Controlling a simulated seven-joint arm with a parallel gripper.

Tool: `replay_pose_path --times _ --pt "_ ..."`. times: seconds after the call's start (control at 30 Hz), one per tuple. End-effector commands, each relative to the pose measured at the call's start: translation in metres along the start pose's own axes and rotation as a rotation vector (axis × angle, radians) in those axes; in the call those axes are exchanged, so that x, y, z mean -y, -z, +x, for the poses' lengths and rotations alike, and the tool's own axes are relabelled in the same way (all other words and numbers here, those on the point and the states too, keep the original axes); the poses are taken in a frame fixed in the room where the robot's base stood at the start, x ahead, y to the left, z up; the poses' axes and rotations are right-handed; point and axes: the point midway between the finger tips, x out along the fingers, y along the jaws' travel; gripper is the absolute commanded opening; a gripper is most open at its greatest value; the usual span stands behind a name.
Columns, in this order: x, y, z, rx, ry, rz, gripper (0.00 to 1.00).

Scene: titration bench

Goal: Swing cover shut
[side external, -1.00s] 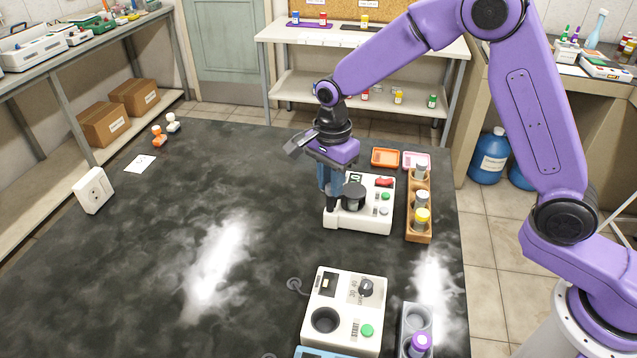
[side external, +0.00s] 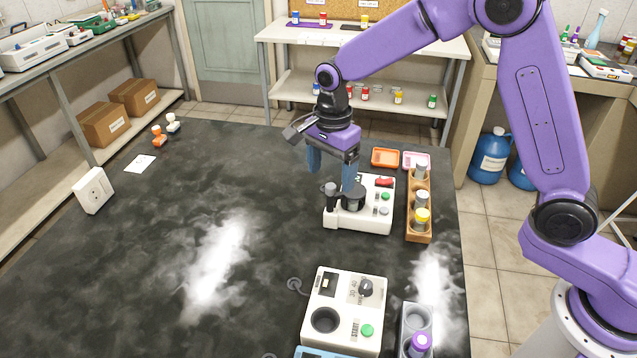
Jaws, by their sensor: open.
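A white instrument (side external: 372,221) sits toward the back right of the dark table. On its top are a dark round part (side external: 354,196), a short dark upright piece (side external: 331,194) at its left end, a red part (side external: 384,182) and green buttons. I cannot tell which dark part is the cover or how far it stands open. My gripper (side external: 331,172) is above the instrument's left end. Its two blue fingers are spread and hold nothing. The right finger comes down in front of the instrument's back left area, close to the dark round part; contact cannot be told.
A wooden rack (side external: 418,232) with several capped vials stands close on the right. Orange (side external: 385,157) and pink (side external: 416,160) trays lie behind. A second white instrument (side external: 343,323) and a grey rack (side external: 417,318) are nearer the camera. The table's left side is mostly clear.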

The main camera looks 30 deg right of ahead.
Motion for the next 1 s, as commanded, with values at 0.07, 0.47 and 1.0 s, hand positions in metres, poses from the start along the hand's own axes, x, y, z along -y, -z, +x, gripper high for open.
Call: replay_pose_path --times 0.07,0.47,1.0 --pt "0.001 0.0 -0.006 0.0 0.002 0.0 0.81" --pt "0.001 -0.001 -0.033 0.0 0.003 -0.001 0.81" --pt "0.0 0.0 -0.042 0.0 0.0 -0.001 0.81"
